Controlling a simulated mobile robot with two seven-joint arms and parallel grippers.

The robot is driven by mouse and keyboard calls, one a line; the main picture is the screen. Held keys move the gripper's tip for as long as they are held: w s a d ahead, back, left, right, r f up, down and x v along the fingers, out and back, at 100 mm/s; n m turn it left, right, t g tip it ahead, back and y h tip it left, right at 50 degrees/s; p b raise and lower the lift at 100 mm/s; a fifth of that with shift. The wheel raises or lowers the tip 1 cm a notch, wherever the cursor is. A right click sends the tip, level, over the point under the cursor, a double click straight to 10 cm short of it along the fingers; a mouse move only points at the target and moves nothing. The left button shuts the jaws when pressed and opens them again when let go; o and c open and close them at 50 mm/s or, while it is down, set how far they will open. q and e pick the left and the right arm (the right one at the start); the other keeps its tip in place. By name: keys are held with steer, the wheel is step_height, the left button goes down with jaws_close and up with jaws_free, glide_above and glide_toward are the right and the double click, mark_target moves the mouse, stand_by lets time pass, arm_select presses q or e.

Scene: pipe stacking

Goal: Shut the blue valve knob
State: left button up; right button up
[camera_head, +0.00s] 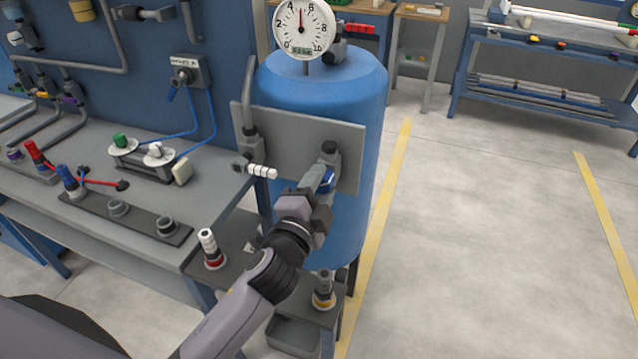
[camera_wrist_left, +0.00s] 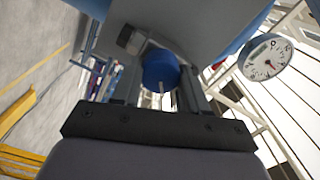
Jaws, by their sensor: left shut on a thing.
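The blue valve knob (camera_head: 328,181) is on a pipe fitting at the right side of a grey plate on the blue tank. My left gripper (camera_head: 322,180) reaches up to it from below and is shut on it. In the left wrist view the knob (camera_wrist_left: 160,70) sits between the two fingers of my left gripper (camera_wrist_left: 160,88). Part of the knob is hidden by the fingers in the head view. My right gripper is not in view.
The blue tank (camera_head: 320,85) carries a dial gauge (camera_head: 304,28) on top. A white ribbed handle (camera_head: 262,171) sticks out left of the knob. A low shelf with a red-based fitting (camera_head: 211,250) lies below. Floor to the right is clear.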

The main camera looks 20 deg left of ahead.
arm_select(q)
steer(key=m, duration=0.3)
steer(key=shift+w+r+m, duration=0.1)
steer(key=shift+r+m, duration=0.15)
steer(key=shift+m, duration=0.15)
steer(key=shift+d+f+m, duration=0.1)
steer(key=shift+m, duration=1.7)
steer(key=o, duration=0.8)
steer(key=shift+c, duration=0.2)
steer(key=o, duration=0.3)
steer(key=shift+w+f, duration=0.1)
steer(key=shift+f, duration=0.1)
steer(key=shift+s+f, duration=0.1)
steer(key=shift+s, duration=0.5)
steer(key=s+b, duration=0.1)
steer(key=s, duration=0.5)
